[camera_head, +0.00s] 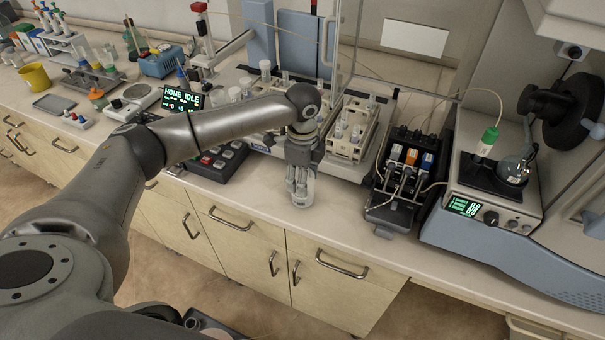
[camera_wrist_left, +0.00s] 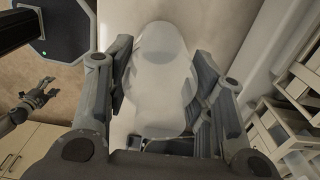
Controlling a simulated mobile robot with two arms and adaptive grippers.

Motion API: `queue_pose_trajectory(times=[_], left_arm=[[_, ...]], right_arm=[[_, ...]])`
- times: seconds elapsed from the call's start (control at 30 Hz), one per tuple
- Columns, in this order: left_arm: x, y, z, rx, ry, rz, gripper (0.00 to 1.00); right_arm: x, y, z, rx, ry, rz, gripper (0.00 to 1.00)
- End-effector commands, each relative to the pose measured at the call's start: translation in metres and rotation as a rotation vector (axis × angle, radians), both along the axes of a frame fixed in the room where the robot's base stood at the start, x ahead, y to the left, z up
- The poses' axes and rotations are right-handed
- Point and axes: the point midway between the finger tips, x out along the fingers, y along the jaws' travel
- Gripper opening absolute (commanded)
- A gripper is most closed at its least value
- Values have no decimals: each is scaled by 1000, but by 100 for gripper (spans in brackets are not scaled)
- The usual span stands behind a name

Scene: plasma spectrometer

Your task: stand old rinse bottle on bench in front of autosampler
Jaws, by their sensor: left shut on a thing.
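The old rinse bottle, a whitish translucent bottle (camera_head: 303,195), is between the fingers of my left gripper (camera_head: 300,182). It is upright over the strip of bench in front of the autosampler (camera_head: 345,165); I cannot tell whether its base touches the bench. In the left wrist view the bottle (camera_wrist_left: 163,65) fills the space between the two fingers, and the left gripper (camera_wrist_left: 163,95) is shut on it. My right gripper (camera_wrist_left: 46,88) shows small at the left of the left wrist view, away from the bottle, fingers apart and empty.
A dark keypad (camera_head: 215,160) lies left of the bottle. A pump with coloured cassettes (camera_head: 402,170) stands to its right, then the spectrometer (camera_head: 490,190) with its green display. The bench's front edge is close; a bare strip of bench (camera_head: 345,215) lies between bottle and pump.

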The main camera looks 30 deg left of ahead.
Motion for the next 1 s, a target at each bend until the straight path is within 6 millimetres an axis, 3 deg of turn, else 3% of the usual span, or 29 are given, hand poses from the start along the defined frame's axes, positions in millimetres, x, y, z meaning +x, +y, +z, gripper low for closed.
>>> queue_pose_trajectory(times=[0.23,0.27,0.4,0.77,1.0], left_arm=[[0,0,-2,0,1,0,21],[0,0,-2,0,1,0,51],[0,0,-2,0,0,0,69],[0,0,0,0,-1,0,70],[1,0,32,-2,-5,0,70]], right_arm=[[0,2,0,2,-1,0,58],[0,2,0,2,-1,0,58],[0,2,0,2,-1,-1,58],[0,1,-1,1,0,-1,58],[0,1,-11,1,0,-1,58]])
